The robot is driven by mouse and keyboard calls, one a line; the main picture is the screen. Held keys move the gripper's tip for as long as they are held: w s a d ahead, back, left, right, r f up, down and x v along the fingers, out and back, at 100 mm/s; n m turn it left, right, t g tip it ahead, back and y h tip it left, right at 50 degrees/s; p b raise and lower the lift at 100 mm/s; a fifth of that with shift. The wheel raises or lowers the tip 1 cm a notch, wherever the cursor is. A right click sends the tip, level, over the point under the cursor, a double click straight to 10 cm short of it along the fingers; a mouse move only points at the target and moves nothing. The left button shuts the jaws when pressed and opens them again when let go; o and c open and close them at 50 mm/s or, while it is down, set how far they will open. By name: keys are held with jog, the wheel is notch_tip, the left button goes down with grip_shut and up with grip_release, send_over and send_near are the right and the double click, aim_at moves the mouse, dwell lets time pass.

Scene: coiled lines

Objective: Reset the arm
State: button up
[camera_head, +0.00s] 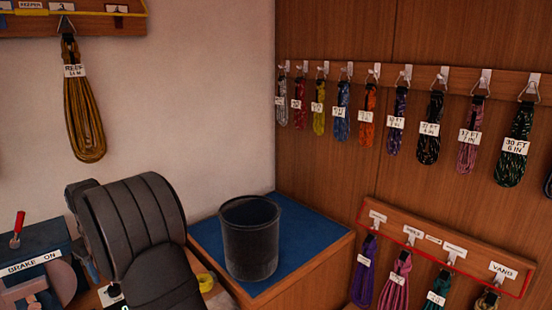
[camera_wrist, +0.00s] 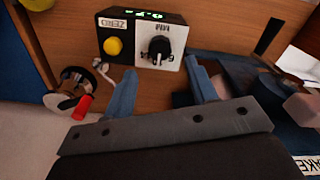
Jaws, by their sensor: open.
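My gripper (camera_wrist: 160,66) shows in the wrist view as two blue fingers spread apart, with nothing between them. A black-and-white box with a green display, a yellow button, a dark knob and a ZERO label (camera_wrist: 145,40) lies beyond the fingertips against a wooden surface. I cannot make out the gripper in the head view.
A dark bin (camera_head: 250,238) stands on a blue mat (camera_head: 310,238) at the corner. Labelled coiled lines (camera_head: 430,128) hang from hooks on the wooden wall, with more below on a red-outlined rack (camera_head: 448,250). A yellow coil (camera_head: 82,110) hangs at left. A BRAKE ON label (camera_head: 30,264) is lower left.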

notch_tip(320, 180, down, 6)
jog(key=shift+f, duration=0.15)
dwell(0.4)
notch_tip(320, 180, up, 17)
notch_tip(320, 180, down, 17)
jog(key=shift+f, duration=0.1)
jog(key=m, duration=1)
jog(key=shift+r, duration=0.2)
notch_tip(320, 180, up, 6)
jog(key=shift+f, duration=0.1)
dwell(0.4)
